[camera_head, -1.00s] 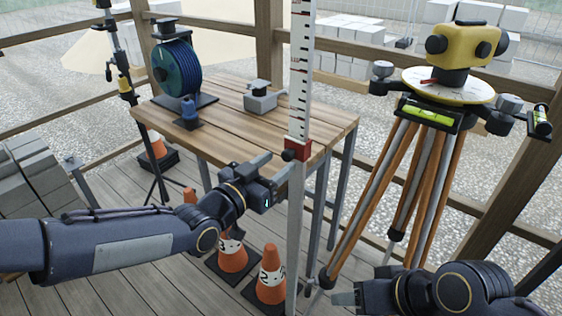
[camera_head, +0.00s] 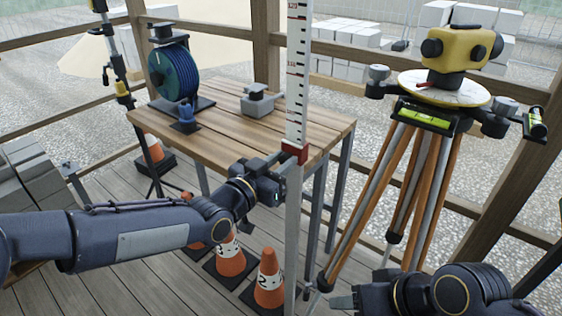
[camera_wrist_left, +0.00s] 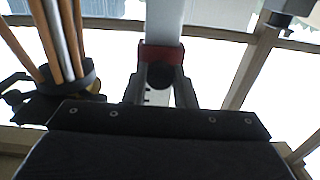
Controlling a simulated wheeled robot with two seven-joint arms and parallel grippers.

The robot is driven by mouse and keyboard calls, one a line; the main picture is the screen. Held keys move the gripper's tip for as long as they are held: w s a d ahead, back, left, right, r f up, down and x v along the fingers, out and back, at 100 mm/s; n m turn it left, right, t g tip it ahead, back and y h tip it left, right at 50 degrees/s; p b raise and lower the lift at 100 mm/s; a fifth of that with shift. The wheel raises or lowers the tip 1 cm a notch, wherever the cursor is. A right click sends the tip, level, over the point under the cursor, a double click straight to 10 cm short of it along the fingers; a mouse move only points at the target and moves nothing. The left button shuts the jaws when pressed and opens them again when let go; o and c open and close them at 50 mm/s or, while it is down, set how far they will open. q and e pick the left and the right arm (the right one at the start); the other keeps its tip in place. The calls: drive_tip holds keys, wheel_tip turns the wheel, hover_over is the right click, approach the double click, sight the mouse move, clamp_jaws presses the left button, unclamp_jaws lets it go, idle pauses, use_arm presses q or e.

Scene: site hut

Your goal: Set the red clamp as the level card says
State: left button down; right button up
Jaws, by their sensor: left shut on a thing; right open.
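The red clamp (camera_head: 291,153) sits around the white graduated staff (camera_head: 298,75), near the lower end of its scale. It also shows in the left wrist view (camera_wrist_left: 176,54), with its dark knob (camera_wrist_left: 160,75) facing the camera. My right gripper (camera_head: 345,300) is open and empty at the bottom, left of the right wrist. No level card is readable in these views. The scale's figures are too small to read surely.
A wooden table (camera_head: 225,125) stands behind the staff, bearing a blue hose reel (camera_head: 175,72) and a grey block-like device (camera_head: 262,102). A yellow level (camera_head: 458,48) stands on a tripod (camera_head: 405,200) at right. Orange cones (camera_head: 268,280) stand on the floor below.

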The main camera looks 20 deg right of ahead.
use_arm(q)
wheel_tip(320, 180, up, 25)
drive_tip(key=p, duration=1)
drive_tip(key=shift+r, duration=0.1)
drive_tip(key=c, duration=1.2)
unclamp_jaws()
approach(296, 35)
drive_tip(key=shift+p+v, duration=0.3)
drive_tip(key=shift+v, duration=0.8)
